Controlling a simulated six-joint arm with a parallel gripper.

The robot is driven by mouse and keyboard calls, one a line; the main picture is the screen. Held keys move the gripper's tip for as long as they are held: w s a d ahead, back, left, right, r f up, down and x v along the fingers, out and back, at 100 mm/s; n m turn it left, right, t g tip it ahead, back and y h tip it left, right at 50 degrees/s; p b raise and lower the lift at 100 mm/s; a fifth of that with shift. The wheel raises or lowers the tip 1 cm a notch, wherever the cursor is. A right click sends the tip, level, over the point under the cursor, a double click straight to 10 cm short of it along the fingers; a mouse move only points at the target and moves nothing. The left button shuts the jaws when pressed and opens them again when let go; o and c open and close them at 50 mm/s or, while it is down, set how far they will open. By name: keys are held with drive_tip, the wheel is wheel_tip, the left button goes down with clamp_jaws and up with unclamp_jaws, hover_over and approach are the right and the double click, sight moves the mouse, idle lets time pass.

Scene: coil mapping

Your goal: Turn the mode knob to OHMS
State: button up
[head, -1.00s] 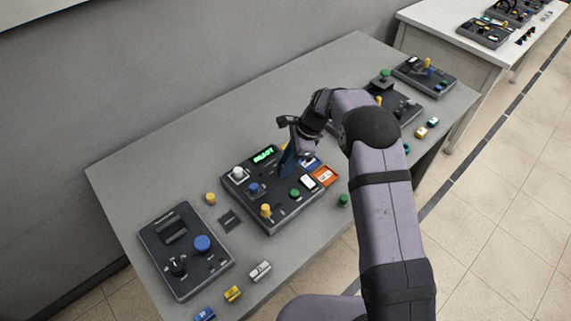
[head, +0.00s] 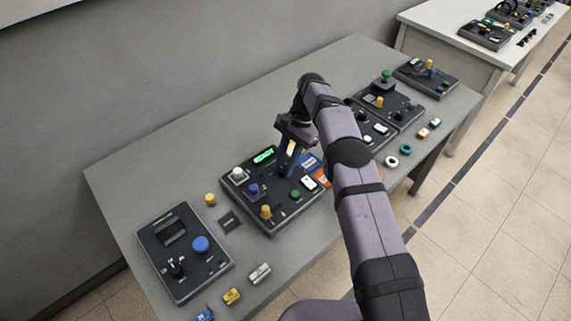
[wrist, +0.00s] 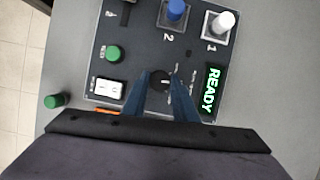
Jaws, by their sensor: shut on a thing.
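The mode knob (wrist: 159,82) is a small round black knob with a pale mark, on the dark grey panel box (wrist: 146,42). My gripper (wrist: 161,86) is shut on it, one blue finger on each side, in the wrist view. Small print surrounds the knob but is too small to read, so I cannot tell which mode it points at. In the head view my gripper (head: 287,170) points down onto the upper right part of the same panel and hides the knob. The green display (wrist: 212,90) beside the knob reads READY.
The panel also carries a white button (wrist: 222,22), a blue button (wrist: 174,10), a green button (wrist: 114,54) and a white rocker switch (wrist: 110,91). Loose parts lie along the table's front edge.

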sight(285, 167)
drive_tip(key=shift+n, duration=0.4)
idle(0.3)
drive_tip(key=o, duration=1)
drive_tip(key=shift+o, duration=0.2)
drive_tip(key=shift+r, duration=0.15)
wheel_tip(285, 167, up, 10)
drive_tip(key=p, duration=0.3)
drive_tip(key=shift+p, duration=0.3)
